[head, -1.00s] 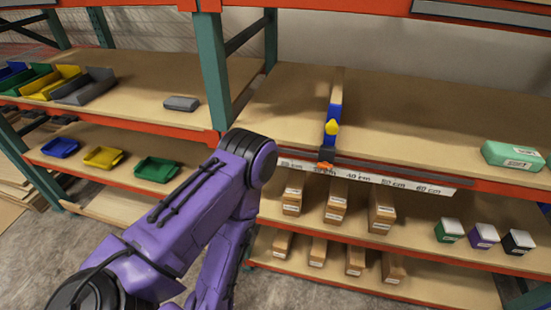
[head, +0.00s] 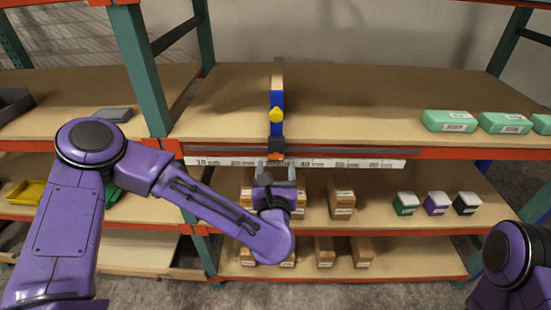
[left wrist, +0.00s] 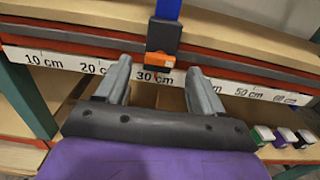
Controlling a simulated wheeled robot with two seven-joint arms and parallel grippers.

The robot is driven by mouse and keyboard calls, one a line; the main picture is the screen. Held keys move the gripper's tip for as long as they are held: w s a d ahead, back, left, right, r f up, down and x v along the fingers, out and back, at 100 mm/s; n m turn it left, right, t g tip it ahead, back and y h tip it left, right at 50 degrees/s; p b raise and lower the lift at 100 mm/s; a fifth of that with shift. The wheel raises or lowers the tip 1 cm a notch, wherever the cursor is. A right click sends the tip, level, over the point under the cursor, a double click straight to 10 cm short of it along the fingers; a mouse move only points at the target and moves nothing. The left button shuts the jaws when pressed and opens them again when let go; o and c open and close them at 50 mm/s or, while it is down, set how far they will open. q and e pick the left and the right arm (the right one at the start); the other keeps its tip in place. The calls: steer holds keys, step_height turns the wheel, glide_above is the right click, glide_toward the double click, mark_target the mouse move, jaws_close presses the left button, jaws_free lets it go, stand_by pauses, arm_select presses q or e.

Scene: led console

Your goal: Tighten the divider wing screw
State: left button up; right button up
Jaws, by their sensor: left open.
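The divider (head: 277,85) is an upright blue panel with a tan top edge on the upper shelf. The yellow wing screw (head: 276,115) is on its front face. Below it, a dark slider with an orange marker (head: 275,156) sits on the shelf's front rail. In the left wrist view, the orange marker (left wrist: 158,61) is at about the 30 cm mark, and the yellow screw is out of frame. My left gripper (head: 276,176) is open and empty, just below the rail and under the screw. Its fingers (left wrist: 160,72) are on either side of the marker in the wrist picture.
A white ruler strip (head: 345,163) runs along the shelf front. Green boxes (head: 449,120) stand on the right of the upper shelf. A green post (head: 140,75) stands to the left. The shelf top beside the divider is clear.

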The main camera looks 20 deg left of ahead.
mark_target(276, 157)
arm_select(q)
steer(key=shift+x, duration=1.4)
steer(key=c, duration=1.1)
